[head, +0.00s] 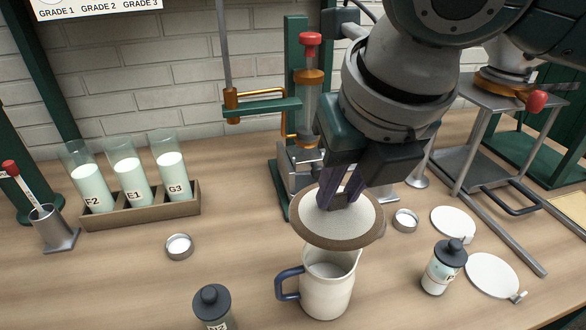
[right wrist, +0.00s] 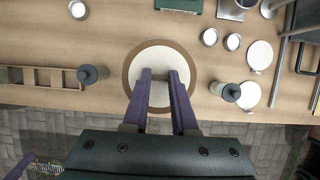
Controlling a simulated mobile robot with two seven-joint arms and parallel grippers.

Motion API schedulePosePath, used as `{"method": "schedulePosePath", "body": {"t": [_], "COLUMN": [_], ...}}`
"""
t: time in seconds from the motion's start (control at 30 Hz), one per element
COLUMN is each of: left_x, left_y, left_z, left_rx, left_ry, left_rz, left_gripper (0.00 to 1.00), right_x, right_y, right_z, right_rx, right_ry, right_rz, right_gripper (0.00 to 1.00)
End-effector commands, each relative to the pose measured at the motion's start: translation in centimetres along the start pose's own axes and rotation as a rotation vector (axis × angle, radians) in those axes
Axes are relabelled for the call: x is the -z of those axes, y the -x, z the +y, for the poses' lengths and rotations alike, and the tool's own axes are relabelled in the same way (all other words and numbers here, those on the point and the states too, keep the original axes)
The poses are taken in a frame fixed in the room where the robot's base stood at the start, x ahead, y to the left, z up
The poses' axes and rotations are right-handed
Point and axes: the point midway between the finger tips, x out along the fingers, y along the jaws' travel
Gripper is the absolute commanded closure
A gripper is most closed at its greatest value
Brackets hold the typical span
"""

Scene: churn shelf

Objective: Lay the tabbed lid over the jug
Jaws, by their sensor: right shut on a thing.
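My right gripper (head: 342,203) is shut on a round lid (head: 312,226) with a pale top and a brown rim. The grip is near the lid's middle, and the fingers hide what they hold there. The lid is above the cream jug (head: 328,296), which has a blue handle on its left and a spout at the upper right. The lid appears raised a little, with the jug's open mouth showing below it. In the right wrist view the lid (right wrist: 133,72) lies under the fingertips (right wrist: 165,76) and hides the jug.
Another capped bottle (head: 212,306) stands front left. A wooden rack (head: 150,205) holds glass tubes. Small round tins (head: 179,246) lie about. A green-and-metal stand (head: 296,165) rises behind.

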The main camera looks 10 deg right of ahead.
Motion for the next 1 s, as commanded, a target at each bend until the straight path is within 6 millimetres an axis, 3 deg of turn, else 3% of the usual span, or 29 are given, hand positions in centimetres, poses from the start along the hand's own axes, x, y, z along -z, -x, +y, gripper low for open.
{"method": "schedulePosePath", "body": {"t": [0.1,0.27,0.5,0.93,0.97,1.0], "left_x": [-0.1,-0.2,-0.4,-0.4,-0.4,-0.4], "left_y": [-0.4,-0.5,-1.1,-1.2,-1.2,-1.2], "left_z": [0.0,0.0,-0.1,-0.1,-0.1,-0.1], "left_rx": [0.000,0.001,0.004,0.004,0.004,0.004], "left_ry": [-0.001,-0.002,-0.005,-0.006,-0.006,-0.006], "left_rz": [0.000,-0.001,-0.001,-0.001,-0.001,-0.001], "left_gripper": [0.08,0.08,0.08,0.08,0.08,0.08], "right_x": [1.0,1.4,2.9,3.1,3.1,3.1], "right_y": [-2.2,-3.5,-6.8,-7.5,-7.5,-7.4], "right_z": [0.0,0.0,0.0,0.0,0.0,0.0], "right_rx": [0.000,0.000,0.000,0.000,0.000,0.000], "right_ry": [0.000,-0.001,-0.001,0.000,0.000,0.000], "right_rz": [0.002,0.001,0.001,-0.001,-0.001,-0.001], "right_gripper": [1.00,1.00,1.00,1.00,0.73,0.69]}}
